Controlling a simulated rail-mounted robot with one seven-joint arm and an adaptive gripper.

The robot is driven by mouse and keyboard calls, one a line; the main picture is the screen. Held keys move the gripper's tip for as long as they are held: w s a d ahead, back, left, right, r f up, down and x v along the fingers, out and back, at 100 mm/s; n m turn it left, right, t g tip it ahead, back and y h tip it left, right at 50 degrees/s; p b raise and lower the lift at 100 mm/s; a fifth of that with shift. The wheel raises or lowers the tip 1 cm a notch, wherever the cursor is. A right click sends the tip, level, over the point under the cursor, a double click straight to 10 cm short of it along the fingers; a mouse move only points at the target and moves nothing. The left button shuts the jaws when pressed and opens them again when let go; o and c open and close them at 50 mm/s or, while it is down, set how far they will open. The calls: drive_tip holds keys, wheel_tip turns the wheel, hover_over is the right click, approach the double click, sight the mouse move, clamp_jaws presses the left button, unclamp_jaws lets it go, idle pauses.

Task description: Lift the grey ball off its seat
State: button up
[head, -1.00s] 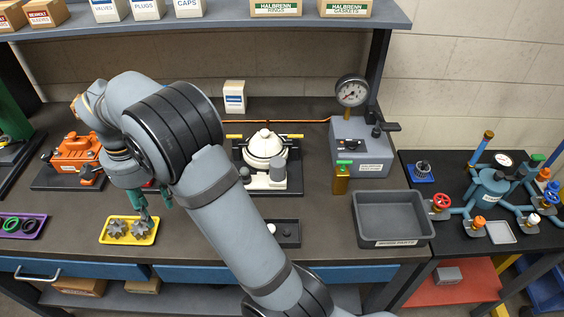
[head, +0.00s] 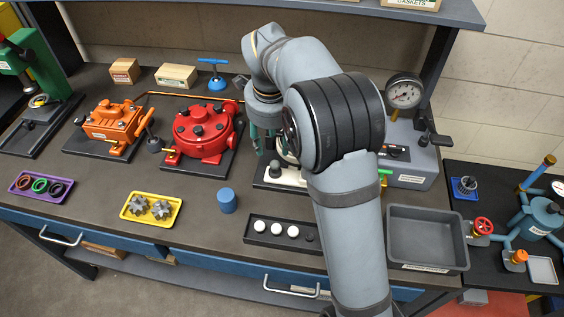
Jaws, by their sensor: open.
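My gripper (head: 265,148), with teal fingers, points down over the left part of the white motor (head: 288,180). It is open and no object shows between its fingers. The motor stands on a black plate, and my arm hides most of it. A small rounded grey piece (head: 275,166) shows at its front left, just below the fingertips; it may be the grey ball. I cannot tell its exact shape, how it is seated, or whether the fingers touch it.
A red motor (head: 203,132) stands close left of my gripper, an orange one (head: 112,122) farther left. In front are a blue cylinder (head: 228,200), a black tray (head: 250,238) with white round pieces, and a yellow tray (head: 126,212) with gears. A grey bin (head: 462,240) is right.

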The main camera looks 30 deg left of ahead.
sight(275, 162)
drive_tip(key=f, duration=0.3)
drive_tip(key=shift+w+f, duration=0.3)
drive_tip(key=shift+w, duration=0.1)
drive_tip(key=f+p, duration=0.1)
drive_tip(key=f, duration=0.1)
drive_tip(key=f+p, duration=0.1)
drive_tip(key=f, duration=0.1)
drive_tip(key=shift+w+f+p, duration=0.2)
drive_tip(key=shift+f+p, duration=0.15)
drive_tip(key=shift+p, duration=0.05)
drive_tip(key=shift+w+f, duration=0.1)
drive_tip(key=shift+f, duration=0.35)
drive_tip(key=shift+c, duration=1.3)
drive_tip(key=c, duration=0.7)
